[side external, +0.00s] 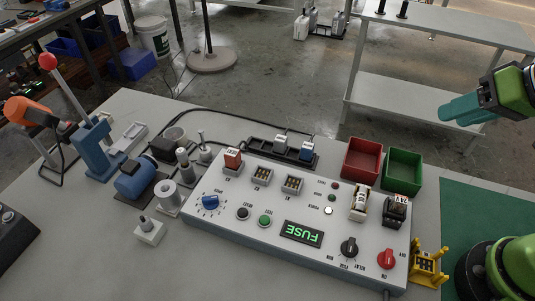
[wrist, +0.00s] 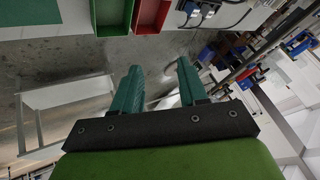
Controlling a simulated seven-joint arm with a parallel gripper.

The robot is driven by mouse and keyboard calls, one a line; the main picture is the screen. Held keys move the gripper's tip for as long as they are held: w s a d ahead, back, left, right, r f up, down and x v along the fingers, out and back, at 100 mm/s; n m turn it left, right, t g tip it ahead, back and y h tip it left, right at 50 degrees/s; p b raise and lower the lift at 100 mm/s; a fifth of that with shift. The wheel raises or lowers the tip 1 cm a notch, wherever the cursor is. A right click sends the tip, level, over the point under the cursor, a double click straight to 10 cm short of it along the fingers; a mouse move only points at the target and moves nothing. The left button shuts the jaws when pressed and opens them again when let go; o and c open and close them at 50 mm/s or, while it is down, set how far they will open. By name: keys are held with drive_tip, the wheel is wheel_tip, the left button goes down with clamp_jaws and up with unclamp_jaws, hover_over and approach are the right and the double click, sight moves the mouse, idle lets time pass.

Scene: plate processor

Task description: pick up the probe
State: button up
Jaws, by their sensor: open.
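I cannot tell for sure which thing is the probe. A small grey-tipped piece stands upright in a white block (side external: 150,230) at the left front of the panel. Upright metal pieces (side external: 184,163) stand behind it, near a blue motor-like part (side external: 138,177). An orange-handled tool (side external: 28,112) rests on a stand at the far left. My gripper (side external: 447,111) is high at the right, pointing left, far from all of these. In the wrist view my gripper (wrist: 159,68) has its two teal fingers apart with nothing between them.
The control panel (side external: 285,262) with knobs, buttons and a lit FUSE display fills the middle. A red bin (side external: 361,159) and a green bin (side external: 402,170) stand behind it. A blue lever press (side external: 95,150) stands left; a yellow holder (side external: 428,262) sits right.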

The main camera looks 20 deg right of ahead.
drive_tip(key=shift+o, duration=1.3)
drive_tip(key=n+g, duration=0.1)
drive_tip(key=n, duration=0.8)
approach(182, 152)
drive_tip(key=shift+m+y, duration=0.3)
drive_tip(key=x, duration=0.4)
drive_tip(key=shift+w+d+f, duration=0.1)
drive_tip(key=shift+w+f, duration=0.1)
drive_tip(key=shift+w, duration=0.1)
drive_tip(key=shift+x, duration=2.6)
drive_tip(key=shift+s+d+f, duration=0.1)
drive_tip(key=shift+s+f, duration=0.05)
clamp_jaws()
